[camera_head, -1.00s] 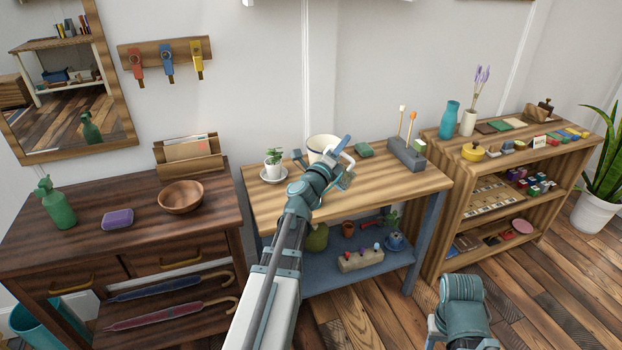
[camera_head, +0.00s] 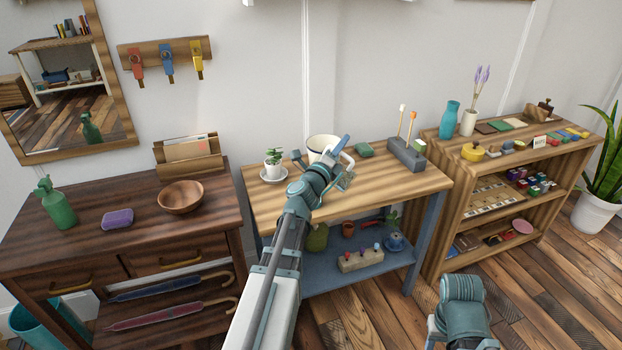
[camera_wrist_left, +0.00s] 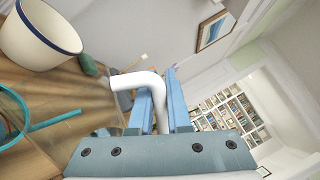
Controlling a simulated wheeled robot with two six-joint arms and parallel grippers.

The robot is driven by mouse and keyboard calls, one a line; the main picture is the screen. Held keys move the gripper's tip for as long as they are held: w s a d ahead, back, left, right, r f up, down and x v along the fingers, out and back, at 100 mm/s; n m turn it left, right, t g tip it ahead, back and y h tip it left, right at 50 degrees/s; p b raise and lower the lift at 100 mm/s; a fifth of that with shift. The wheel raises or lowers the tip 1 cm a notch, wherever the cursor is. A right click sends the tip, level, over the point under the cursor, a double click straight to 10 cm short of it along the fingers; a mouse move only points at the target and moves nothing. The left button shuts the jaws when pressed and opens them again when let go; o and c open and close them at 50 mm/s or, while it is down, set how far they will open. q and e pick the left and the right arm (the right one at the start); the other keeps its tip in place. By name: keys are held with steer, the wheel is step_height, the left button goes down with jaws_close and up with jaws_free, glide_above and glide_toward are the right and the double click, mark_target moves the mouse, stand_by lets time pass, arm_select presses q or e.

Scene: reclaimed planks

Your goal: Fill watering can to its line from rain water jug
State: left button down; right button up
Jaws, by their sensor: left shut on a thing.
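My left gripper (camera_head: 345,160) is over the middle table and shut on a bent white handle (camera_wrist_left: 152,80), which shows between its blue fingers in the left wrist view. A see-through body seems to lie beside the handle; I cannot clearly make out the jug's outline or its water. A teal curved band on a clear vessel (camera_wrist_left: 55,121) shows at the left of the wrist view, likely the watering can. Its teal rose (camera_head: 297,155) shows left of my gripper in the head view; my arm hides the rest. I cannot see the fill line.
A white pot with a dark rim (camera_head: 318,143) stands behind my gripper. A potted succulent (camera_head: 273,158) is to the left, a green block (camera_head: 364,149) and a grey holder (camera_head: 405,157) to the right. The table's right front is clear. My right arm shows at bottom right.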

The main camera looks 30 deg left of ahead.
arm_select(q)
steer(key=shift+d+r, duration=0.15)
steer(key=f+m, duration=0.1)
steer(key=d+f+m+h+b, duration=0.1)
steer(key=m, duration=0.1)
steer(key=shift+d, duration=0.3)
steer(key=shift+w+d+r+m+p, duration=0.1)
steer(key=shift+d+r+m+p, duration=0.15)
steer(key=shift+m, duration=0.65)
steer(key=shift+d+m+g, duration=0.3)
steer(key=shift+d+m, duration=0.15)
steer(key=shift+m, duration=0.25)
steer(key=d+f+m+b, duration=0.3)
steer(key=f+m, duration=0.1)
steer(key=f, duration=0.1)
steer(key=d+f+m+g+h+b, duration=0.1)
steer(key=d+f+m+b, duration=0.2)
steer(key=f+m+b, duration=0.1)
steer(key=shift+w+d+f+g, duration=0.3)
steer(key=shift+f, duration=0.55)
